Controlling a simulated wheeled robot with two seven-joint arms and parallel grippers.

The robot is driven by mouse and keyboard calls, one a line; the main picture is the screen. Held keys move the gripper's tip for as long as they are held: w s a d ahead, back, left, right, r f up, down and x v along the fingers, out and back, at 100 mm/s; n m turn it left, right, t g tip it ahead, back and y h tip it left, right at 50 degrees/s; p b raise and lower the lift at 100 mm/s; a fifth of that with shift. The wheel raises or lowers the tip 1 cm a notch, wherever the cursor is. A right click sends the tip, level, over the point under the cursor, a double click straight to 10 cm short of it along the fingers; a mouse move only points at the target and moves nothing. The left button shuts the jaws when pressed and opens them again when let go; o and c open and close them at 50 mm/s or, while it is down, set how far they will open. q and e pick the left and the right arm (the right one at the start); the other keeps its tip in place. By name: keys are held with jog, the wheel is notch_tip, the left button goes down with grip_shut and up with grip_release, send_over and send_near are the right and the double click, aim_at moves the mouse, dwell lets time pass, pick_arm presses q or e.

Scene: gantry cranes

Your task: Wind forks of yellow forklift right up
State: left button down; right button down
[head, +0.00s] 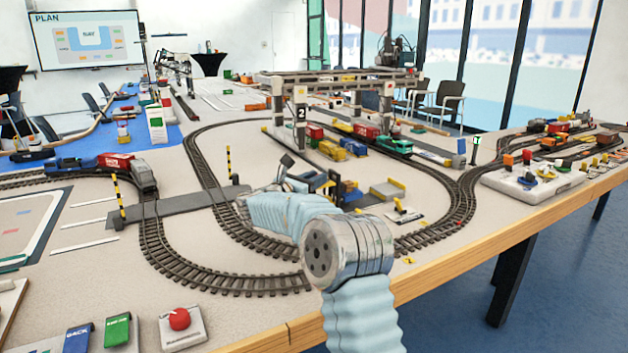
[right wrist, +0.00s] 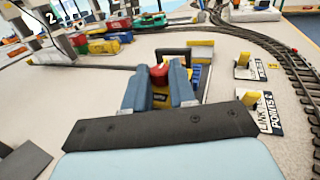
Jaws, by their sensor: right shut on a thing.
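The yellow forklift (right wrist: 161,97) sits low between the two blue-grey fingers of my right gripper (right wrist: 158,82) in the right wrist view. A red knob (right wrist: 159,72) on top of it is between the fingertips, and the gripper is shut on it. The fingers hide most of the forklift body. A dark mast frame (right wrist: 188,54) stands just beyond it, with a blue item beside it. In the head view my right gripper (head: 298,178) is beside the dark mast (head: 335,186), and my forearm hides part of this area. The height of the forks cannot be made out. My left gripper is not in view.
Yellow levers on points plates (right wrist: 250,103) stand to the right, near the curved track (right wrist: 285,62). The gantry crane (head: 335,82) stands behind, with coloured wagons under it. A red button (head: 180,319) is at the front left. Bare table lies left of the gripper.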

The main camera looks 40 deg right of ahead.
jog(key=c, duration=0.9)
grip_release()
jog(key=a, duration=0.4)
jog(key=s+a+b, duration=0.1)
jog(key=a, duration=0.4)
jog(key=s+a+b, duration=0.1)
jog(key=a, duration=0.3)
jog(key=shift+s+a, duration=0.1)
jog(key=shift+a, duration=0.25)
